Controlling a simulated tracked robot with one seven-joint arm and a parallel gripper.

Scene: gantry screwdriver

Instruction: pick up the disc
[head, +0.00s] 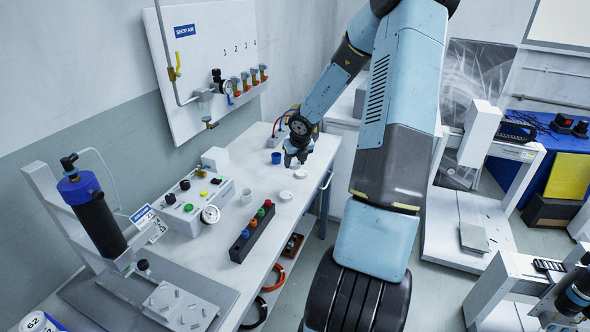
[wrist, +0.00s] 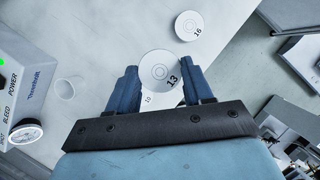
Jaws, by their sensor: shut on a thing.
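A white disc marked 13 (wrist: 160,69) sits between the two dark blue fingers of my gripper (wrist: 159,86) in the wrist view. The fingers are shut on its sides. It looks larger than the other discs and covers part of a disc marked 10 (wrist: 148,99). A disc marked 16 (wrist: 187,25) lies on the table beyond the fingers. In the head view my gripper (head: 297,157) is over the far part of the white table, and the held disc cannot be made out. Two white discs (head: 301,173) (head: 286,196) lie nearer on the table.
A white cup (head: 246,196), a control box (head: 190,203) and a dark block with coloured knobs (head: 251,235) stand nearer. The table's right edge is close to the discs.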

